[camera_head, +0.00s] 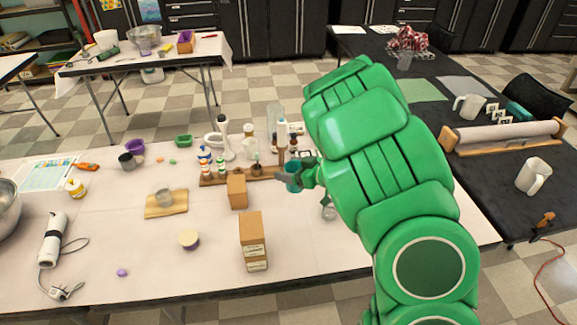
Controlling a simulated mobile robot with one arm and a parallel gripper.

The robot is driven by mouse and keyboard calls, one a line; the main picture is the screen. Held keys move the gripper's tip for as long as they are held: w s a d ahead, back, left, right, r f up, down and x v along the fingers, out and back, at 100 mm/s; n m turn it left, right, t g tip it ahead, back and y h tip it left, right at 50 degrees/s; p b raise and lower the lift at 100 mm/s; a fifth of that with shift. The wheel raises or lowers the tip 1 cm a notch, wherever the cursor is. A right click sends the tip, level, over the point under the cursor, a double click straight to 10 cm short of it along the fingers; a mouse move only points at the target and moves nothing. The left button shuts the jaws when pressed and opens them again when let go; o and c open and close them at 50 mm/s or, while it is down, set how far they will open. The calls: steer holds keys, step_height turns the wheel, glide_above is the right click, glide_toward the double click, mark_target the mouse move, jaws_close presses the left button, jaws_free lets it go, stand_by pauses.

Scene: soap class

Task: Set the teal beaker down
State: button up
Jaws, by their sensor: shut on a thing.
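The teal beaker (293,177) is near the middle of the head view, at the right part of the white table (120,285). My gripper (300,179) is shut on it, with my green arm reaching in from the lower right. The beaker is partly covered by my gripper's dark fingers. I cannot tell whether its base touches the table or is held above it.
A wooden rack (238,173) with several small bottles stands just left of the beaker. Two brown boxes stand nearby, a small one (237,191) and a taller one (253,241). A glass on a wooden board (166,204) is farther left. The table's front right is mostly clear.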

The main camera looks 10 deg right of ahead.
steer(key=shift+s+r, duration=0.3)
steer(key=shift+s, duration=0.35)
steer(key=shift+w+a+f, duration=0.1)
steer(key=shift+w+a, duration=0.05)
steer(key=shift+w, duration=0.3)
steer(key=shift+w+f+n+g+y, duration=1.4)
steer(key=shift+w+n+g, duration=0.8)
steer(key=shift+w, duration=1.9)
steer(key=shift+a+f, duration=0.15)
steer(key=shift+f, duration=2.3)
steer(key=shift+a+f, duration=0.15)
steer(key=shift+f, duration=2.25)
steer(key=shift+f, duration=0.15)
steer(key=o, duration=1.1)
